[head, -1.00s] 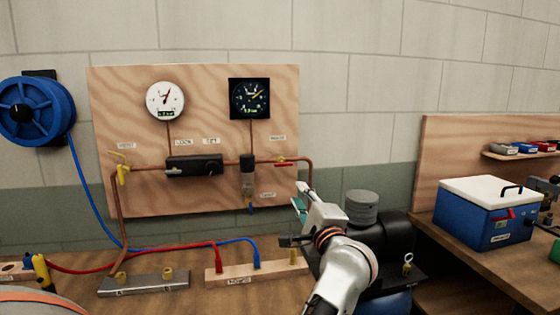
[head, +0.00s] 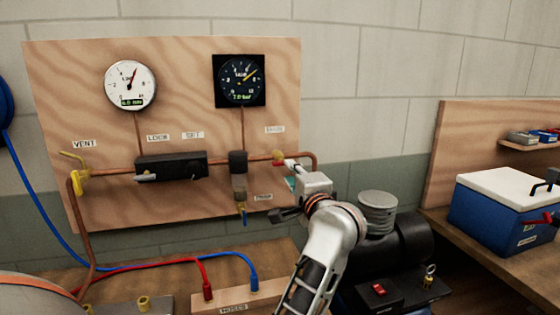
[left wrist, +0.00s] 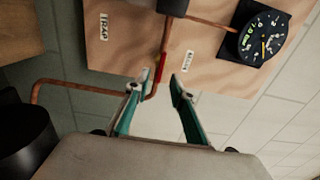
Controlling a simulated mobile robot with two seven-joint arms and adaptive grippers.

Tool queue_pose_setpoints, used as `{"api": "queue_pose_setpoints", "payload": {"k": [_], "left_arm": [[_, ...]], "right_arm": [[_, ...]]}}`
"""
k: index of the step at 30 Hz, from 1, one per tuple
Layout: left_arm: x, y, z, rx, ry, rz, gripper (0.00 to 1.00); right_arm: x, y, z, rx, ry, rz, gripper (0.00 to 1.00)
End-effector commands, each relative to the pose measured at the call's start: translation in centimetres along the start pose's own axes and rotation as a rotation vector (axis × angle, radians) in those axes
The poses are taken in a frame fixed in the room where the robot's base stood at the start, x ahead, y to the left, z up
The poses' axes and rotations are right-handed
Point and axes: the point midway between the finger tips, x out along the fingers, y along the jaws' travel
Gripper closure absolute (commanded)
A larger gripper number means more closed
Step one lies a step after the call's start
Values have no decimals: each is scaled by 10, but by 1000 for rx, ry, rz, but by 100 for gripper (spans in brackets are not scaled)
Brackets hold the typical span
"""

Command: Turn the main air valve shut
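The main air valve (head: 279,158) sits on the copper pipe at the right of the plywood panel, with a yellow body and a red lever. In the left wrist view its red lever (left wrist: 160,68) lies along the pipe, just ahead of the fingertips. My left gripper (head: 289,173) is at the valve in the head view, its tips partly hiding the lever. In the left wrist view the gripper (left wrist: 154,88) is open, its teal fingers on either side of the lever's line. I cannot tell whether a finger touches the lever. My right gripper is not in view.
The plywood panel (head: 60,130) carries a white gauge (head: 130,85), a black gauge (head: 239,80), a black regulator block (head: 171,166) and a yellow vent valve (head: 76,180). A black compressor (head: 400,244) stands below right. A blue cooler (head: 500,215) sits on the right bench.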

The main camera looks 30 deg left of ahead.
Motion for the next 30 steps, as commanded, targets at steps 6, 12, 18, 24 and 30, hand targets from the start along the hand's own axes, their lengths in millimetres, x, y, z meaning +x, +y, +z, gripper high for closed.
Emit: {"api": "queue_pose_setpoints", "payload": {"k": [6,12,18,24,30], "left_arm": [[20,-3,0,3,-2,-3,76],[52,-3,1,3,-2,-3,76],[73,-1,0,3,-1,-2,76],[78,0,0,0,0,0,76],[78,0,0,1,0,0,87]], "right_arm": [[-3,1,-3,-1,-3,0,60],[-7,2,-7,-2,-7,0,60],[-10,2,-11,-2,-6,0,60],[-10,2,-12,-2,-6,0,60],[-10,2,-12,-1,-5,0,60]]}}
